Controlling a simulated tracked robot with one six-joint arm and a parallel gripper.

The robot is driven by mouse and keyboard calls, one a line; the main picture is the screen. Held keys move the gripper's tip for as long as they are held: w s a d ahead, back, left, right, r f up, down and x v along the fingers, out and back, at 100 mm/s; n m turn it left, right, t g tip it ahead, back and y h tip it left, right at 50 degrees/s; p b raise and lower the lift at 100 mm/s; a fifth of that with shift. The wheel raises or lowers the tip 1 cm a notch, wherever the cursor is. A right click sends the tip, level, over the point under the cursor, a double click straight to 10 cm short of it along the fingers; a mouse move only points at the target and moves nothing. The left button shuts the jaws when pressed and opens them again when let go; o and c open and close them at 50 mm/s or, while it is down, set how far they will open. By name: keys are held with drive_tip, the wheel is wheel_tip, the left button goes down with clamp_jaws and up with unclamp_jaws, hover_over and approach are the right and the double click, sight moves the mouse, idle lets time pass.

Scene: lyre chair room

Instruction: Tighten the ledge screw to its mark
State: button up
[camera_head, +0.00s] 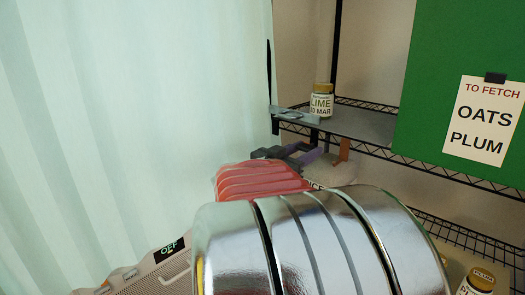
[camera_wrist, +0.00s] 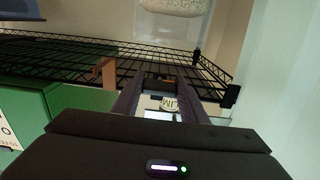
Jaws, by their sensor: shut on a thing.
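My gripper (camera_head: 310,153) is dark, at the edge of the wire shelf, just below the grey ledge plate (camera_head: 293,115). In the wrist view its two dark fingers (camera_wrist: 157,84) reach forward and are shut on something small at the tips. I take it to be the ledge screw, but its shape and its mark cannot be made out. A jar labelled LIME (camera_head: 321,101) with a gold lid stands upright on the shelf beside the plate. In the wrist view its label (camera_wrist: 169,104) shows upside down between the fingers.
The black wire shelf (camera_head: 375,149) runs to the right. An orange tab (camera_head: 343,151) hangs at its edge. A pale container (camera_head: 340,175) sits below. A green panel (camera_head: 430,80) carries a note reading OATS, PLUM (camera_head: 484,120). A PLUM jar (camera_head: 480,281) is low right. A pale curtain (camera_head: 130,120) fills the left.

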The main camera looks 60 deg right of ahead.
drive_tip(key=shift+f, duration=0.3)
drive_tip(key=o, duration=1)
drive_tip(key=shift+r, duration=0.2)
drive_tip(key=shift+o, duration=0.2)
drive_tip(key=shift+a, duration=0.1)
drive_tip(key=w+a, duration=0.2)
drive_tip(key=a, duration=1.1)
drive_tip(key=shift+a, duration=0.2)
drive_tip(key=shift+w, duration=0.15)
